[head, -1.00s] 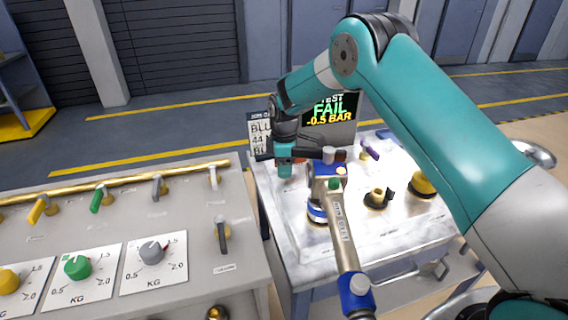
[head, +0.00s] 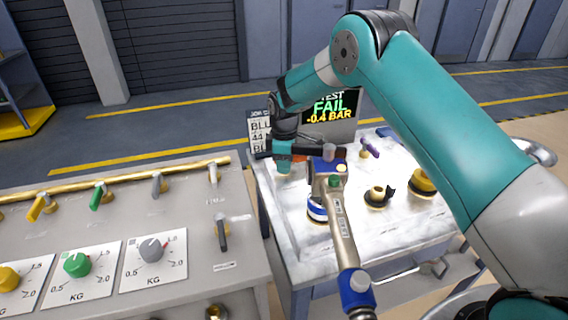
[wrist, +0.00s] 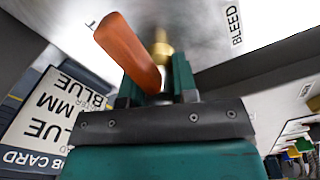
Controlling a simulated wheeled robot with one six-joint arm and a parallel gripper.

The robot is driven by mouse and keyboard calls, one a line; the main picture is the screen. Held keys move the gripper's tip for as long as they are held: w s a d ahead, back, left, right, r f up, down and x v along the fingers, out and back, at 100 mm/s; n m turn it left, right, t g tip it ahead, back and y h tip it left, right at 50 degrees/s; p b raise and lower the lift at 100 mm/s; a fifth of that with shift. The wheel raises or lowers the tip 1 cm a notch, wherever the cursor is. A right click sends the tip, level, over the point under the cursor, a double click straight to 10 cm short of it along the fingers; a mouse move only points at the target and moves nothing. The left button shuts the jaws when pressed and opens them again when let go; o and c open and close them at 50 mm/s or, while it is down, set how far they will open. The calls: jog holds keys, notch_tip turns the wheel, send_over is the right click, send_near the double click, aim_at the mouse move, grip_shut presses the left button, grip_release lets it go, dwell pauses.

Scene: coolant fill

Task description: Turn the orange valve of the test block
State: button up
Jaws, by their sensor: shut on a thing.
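The orange valve shows in the wrist view as a long flat orange lever (wrist: 128,50) on a brass stem (wrist: 161,47). My gripper (wrist: 156,82) is shut on this lever, with its teal fingers on either side. In the head view my gripper (head: 284,165) is at the back left of the light metal test bench (head: 300,260); only a bit of orange shows there, the rest is hidden by the gripper. The screen (head: 328,107) behind reads FAIL, -0.4 BAR. The word BLEED is printed beside the valve in the wrist view.
A blue and beige tool (head: 343,225) stands just right of my gripper. A purple-handled valve (head: 370,148), a black fitting (head: 378,197) and a yellow cap (head: 422,184) are farther right. A job card (head: 258,130) is behind. A grey dosing bench (head: 120,215) with coloured knobs is left.

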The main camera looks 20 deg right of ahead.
jog(key=m, duration=0.4)
jog(key=shift+b, duration=0.3)
jog(key=m, duration=0.4)
jog(key=shift+w, duration=0.1)
jog(key=m, duration=0.4)
jog(key=shift+b, duration=0.35)
jog(key=shift+d+m, duration=0.1)
jog(key=shift+m, duration=1.8)
jog(key=shift+r, duration=0.1)
jog(key=o, duration=0.9)
notch_tip(320, 180, up, 17)
jog(key=shift+r+b, duration=0.2)
jog(key=shift+b, duration=0.9)
